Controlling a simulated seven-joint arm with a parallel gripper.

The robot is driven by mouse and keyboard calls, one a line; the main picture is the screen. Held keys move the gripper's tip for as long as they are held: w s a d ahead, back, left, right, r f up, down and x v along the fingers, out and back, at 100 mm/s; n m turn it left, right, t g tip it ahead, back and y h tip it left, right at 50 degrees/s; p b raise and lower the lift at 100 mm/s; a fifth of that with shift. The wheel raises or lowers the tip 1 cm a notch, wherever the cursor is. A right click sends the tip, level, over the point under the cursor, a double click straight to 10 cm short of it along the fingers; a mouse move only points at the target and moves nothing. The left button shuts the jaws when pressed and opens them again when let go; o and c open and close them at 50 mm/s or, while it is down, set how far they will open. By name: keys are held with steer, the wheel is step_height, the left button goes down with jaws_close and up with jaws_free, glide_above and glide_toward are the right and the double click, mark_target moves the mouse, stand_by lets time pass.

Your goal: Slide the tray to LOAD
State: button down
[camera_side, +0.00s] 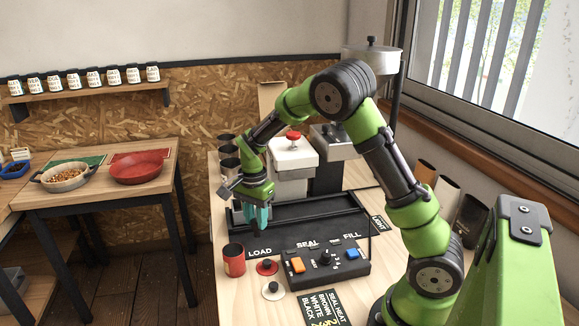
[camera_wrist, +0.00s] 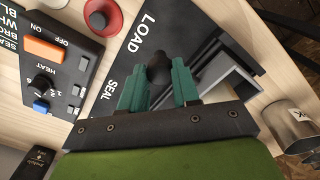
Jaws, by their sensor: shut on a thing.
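My gripper (camera_side: 257,225) points down at the left end of the black track (camera_side: 320,212), just behind the white LOAD label (camera_side: 259,252). In the wrist view its teal fingers (camera_wrist: 158,88) are shut on a dark rounded knob (camera_wrist: 158,66). The knob appears to belong to the tray; a grey, angular piece (camera_wrist: 237,80) beside the fingers may be part of the tray or track. The fingers and palm hide much of it. The LOAD label (camera_wrist: 140,36) is close to the knob, and the SEAL label (camera_wrist: 111,91) is farther along the black plate.
A control box (camera_side: 325,263) with an orange switch, a dial and a blue button stands in front of the track. A white machine (camera_side: 292,156) stands behind; metal cups (camera_side: 229,160) stand behind left.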

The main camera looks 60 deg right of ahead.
steer(key=shift+w+a, duration=0.25)
steer(key=shift+a, duration=0.05)
steer(key=c, duration=1)
jaws_free()
steer(key=shift+o, duration=1)
steer(key=shift+d, duration=0.1)
steer(key=shift+s, duration=0.1)
step_height(320, 180, up, 17)
steer(key=s+a+n+t+y, duration=0.1)
steer(key=s+a+n+t, duration=0.2)
steer(key=s+a+n, duration=0.2)
steer(key=s+a+r+n+t+y, duration=0.1)
steer(key=s+a+n+t, duration=0.3)
steer(key=s+n, duration=0.5)
steer(key=s+a, duration=0.2)
steer(key=s, duration=0.2)
steer(key=shift+s, duration=0.4)
